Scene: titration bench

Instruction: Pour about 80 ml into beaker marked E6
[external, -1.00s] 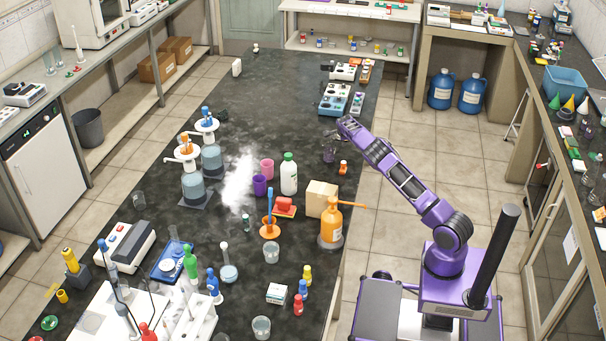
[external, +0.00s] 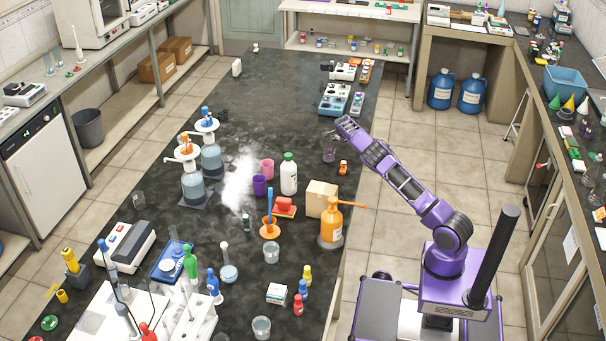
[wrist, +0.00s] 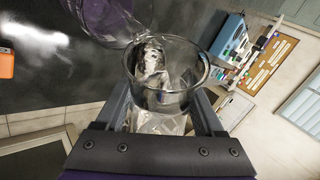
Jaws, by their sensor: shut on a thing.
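My gripper (wrist: 165,110) is shut on a clear glass beaker (wrist: 188,94), whose round rim faces the wrist camera. In the external view my gripper (external: 343,126) is over the right edge of the black bench. A second glass vessel with a purple tint (wrist: 110,15) is close beside the held beaker's rim in the wrist view; in the external view it stands below my gripper (external: 329,156). Whether the two touch, how far the held beaker is tilted and whether liquid is flowing cannot be told. No E6 mark is readable.
A small orange bottle (external: 343,168) stands just right of the purple-tinted vessel. A white bottle with a green cap (external: 289,174) and a cardboard-coloured block (external: 321,198) stand nearer the front. A blue rack (external: 335,97) lies behind. The bench between is fairly clear.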

